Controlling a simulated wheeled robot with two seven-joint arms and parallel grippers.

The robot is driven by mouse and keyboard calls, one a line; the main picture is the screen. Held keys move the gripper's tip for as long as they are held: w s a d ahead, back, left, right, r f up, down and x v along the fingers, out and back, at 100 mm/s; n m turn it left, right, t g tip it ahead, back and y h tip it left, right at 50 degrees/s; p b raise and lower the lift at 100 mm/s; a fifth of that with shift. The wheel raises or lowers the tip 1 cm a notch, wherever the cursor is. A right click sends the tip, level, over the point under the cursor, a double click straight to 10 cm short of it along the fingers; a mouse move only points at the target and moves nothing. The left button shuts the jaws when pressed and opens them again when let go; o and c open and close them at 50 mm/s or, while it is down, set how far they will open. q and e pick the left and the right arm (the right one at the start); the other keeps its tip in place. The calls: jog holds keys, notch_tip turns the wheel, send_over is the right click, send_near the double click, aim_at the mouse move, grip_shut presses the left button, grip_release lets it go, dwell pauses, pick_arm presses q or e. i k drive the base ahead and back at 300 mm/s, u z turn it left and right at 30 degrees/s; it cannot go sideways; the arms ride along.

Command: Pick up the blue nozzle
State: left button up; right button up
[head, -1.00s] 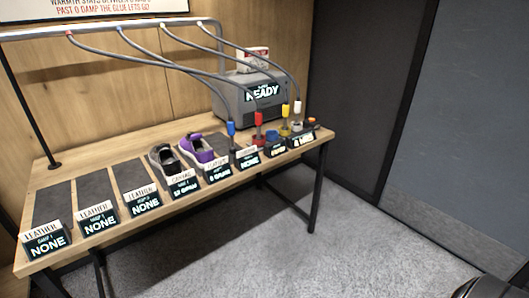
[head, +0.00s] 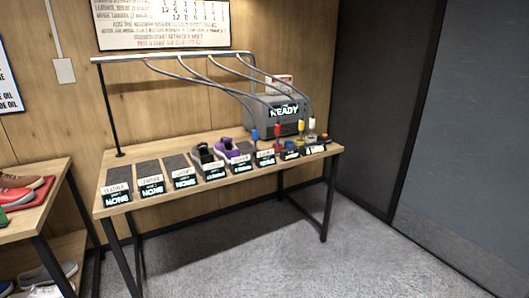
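The blue nozzle (head: 255,135) hangs at the end of a grey hose, above the right half of the wooden table (head: 140,157). It stands just right of the purple sneaker (head: 227,148). A red nozzle (head: 278,130), a yellow nozzle (head: 301,126) and a white nozzle (head: 312,123) stand in a row to its right. Neither of my grippers is in the head view.
A grey machine reading READY (head: 283,113) stands at the table's back right. A dark sneaker (head: 204,156) and several label stands line the front. A shelf (head: 22,222) with shoes is at the left. The carpet (head: 240,255) in front is clear.

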aim_at(255, 131)
jog(key=z, duration=0.65)
jog(key=i, duration=0.8)
jog(key=z, duration=0.9)
jog(key=i, duration=1.1)
jog(key=u, duration=0.35)
jog(key=i, duration=0.8)
jog(key=u, duration=1.15)
jog(key=i, duration=0.5)
jog(key=u, duration=0.55)
